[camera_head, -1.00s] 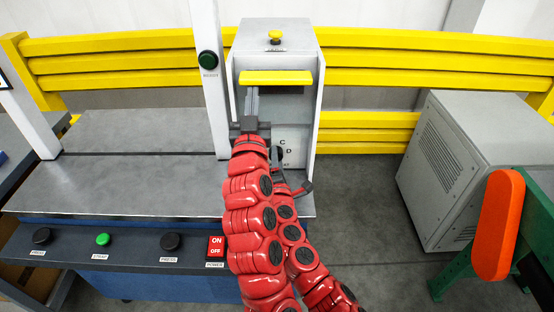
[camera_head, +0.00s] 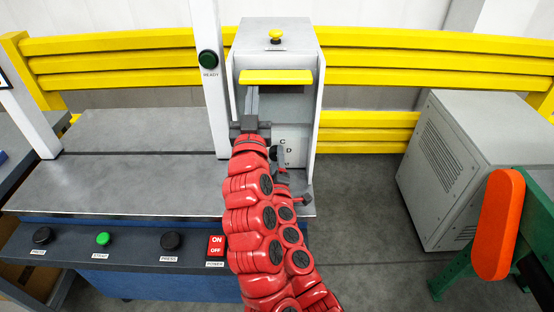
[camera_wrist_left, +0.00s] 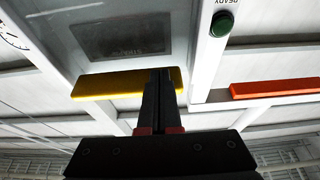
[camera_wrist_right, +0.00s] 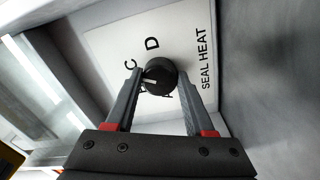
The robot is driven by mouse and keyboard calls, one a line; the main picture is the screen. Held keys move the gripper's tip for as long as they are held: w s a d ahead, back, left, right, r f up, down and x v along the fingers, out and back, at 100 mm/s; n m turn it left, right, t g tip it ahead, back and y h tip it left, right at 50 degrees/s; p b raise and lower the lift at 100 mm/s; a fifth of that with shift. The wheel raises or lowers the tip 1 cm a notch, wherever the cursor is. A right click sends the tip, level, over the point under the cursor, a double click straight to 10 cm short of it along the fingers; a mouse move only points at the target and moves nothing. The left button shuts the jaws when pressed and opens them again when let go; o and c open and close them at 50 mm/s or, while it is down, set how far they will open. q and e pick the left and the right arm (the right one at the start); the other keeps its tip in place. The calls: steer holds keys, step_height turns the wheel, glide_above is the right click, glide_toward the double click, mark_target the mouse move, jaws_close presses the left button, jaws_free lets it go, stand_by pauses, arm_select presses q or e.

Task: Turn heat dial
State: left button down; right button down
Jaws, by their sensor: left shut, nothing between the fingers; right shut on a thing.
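The heat dial (camera_wrist_right: 160,80) is a round black knob with a white pointer mark on a white panel labelled SEAL HEAT. The letters C and D show above it; lower letters are partly hidden. My right gripper (camera_wrist_right: 159,68) has its fingers on both sides of the knob and is shut on it. The pointer mark points left in the right wrist view. In the head view the right gripper (camera_head: 279,157) is low at the machine front, partly hidden by my left arm. My left gripper (camera_wrist_left: 161,72) is shut and empty, its fingertips near the yellow bar (camera_wrist_left: 105,84).
The grey sealing machine (camera_head: 304,110) has a yellow knob (camera_head: 276,36) on top. A white post with a green READY light (camera_head: 208,60) stands to its left. Front buttons include a red ON/OFF switch (camera_head: 216,246). A grey cabinet (camera_head: 460,170) stands right across open floor.

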steer(key=shift+f, duration=0.25)
steer(key=c, duration=0.6)
jaws_free()
steer(key=o, duration=0.3)
steer(key=shift+r, duration=0.15)
steer(key=shift+o, duration=0.2)
steer(key=s, duration=1.1)
steer(key=shift+s+d+f, duration=0.1)
steer(key=shift+s+f, duration=0.05)
steer(key=shift+f, duration=0.15)
steer(key=shift+s+r, duration=0.1)
steer(key=shift+s, duration=0.25)
